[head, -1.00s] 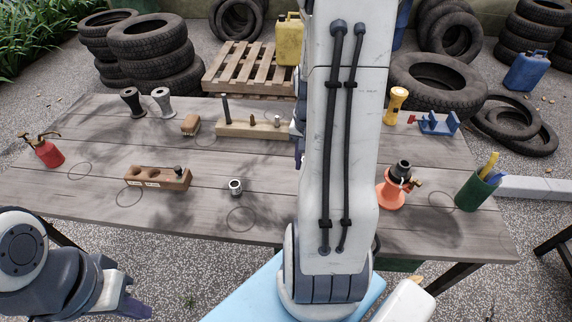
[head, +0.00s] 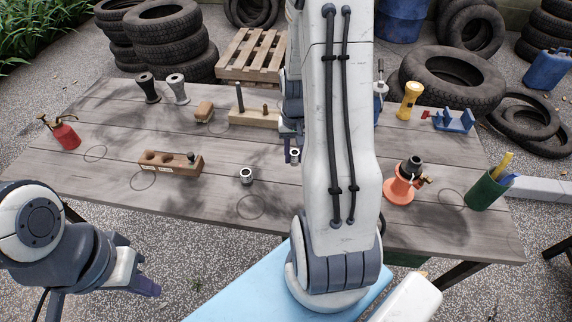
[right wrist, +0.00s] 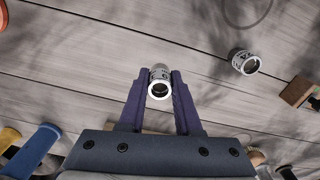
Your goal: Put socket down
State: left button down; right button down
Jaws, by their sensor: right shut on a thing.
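My right gripper (right wrist: 159,88) is shut on a small silver socket (right wrist: 160,80), whose open ring end faces the wrist camera. In the head view the held socket (head: 294,155) shows just left of my right arm, over the table (head: 100,175); I cannot tell whether it touches the wood. A second silver socket (head: 246,176) stands on the table to the left and nearer; the right wrist view also shows it (right wrist: 243,62). A wooden socket holder (head: 165,163) has a dark-topped socket (head: 192,158) at its right end. My left gripper (head: 146,284) is off the table's near edge; its opening is unclear.
Behind stands a wooden block (head: 250,118) with upright pegs. An orange jack-like item (head: 400,190) and a green cup (head: 485,192) stand right. A red oil can (head: 64,133) is left. Bare wood with drawn circles lies around the near socket.

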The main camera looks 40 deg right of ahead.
aim_at(286, 173)
jog(key=shift+w+a+f, duration=0.3)
jog(key=shift+w+f, duration=0.15)
jog(key=shift+w, duration=0.15)
jog(key=shift+w+a+f, duration=0.3)
jog(key=shift+w+f, duration=0.15)
jog(key=shift+w, duration=0.1)
jog(key=shift+f, duration=1.85)
jog(key=shift+f, duration=0.2)
jog(key=c, duration=0.6)
grip_release()
notch_tip(286, 173, up, 12)
jog(key=shift+r+p, duration=0.25)
jog(key=shift+p, duration=0.1)
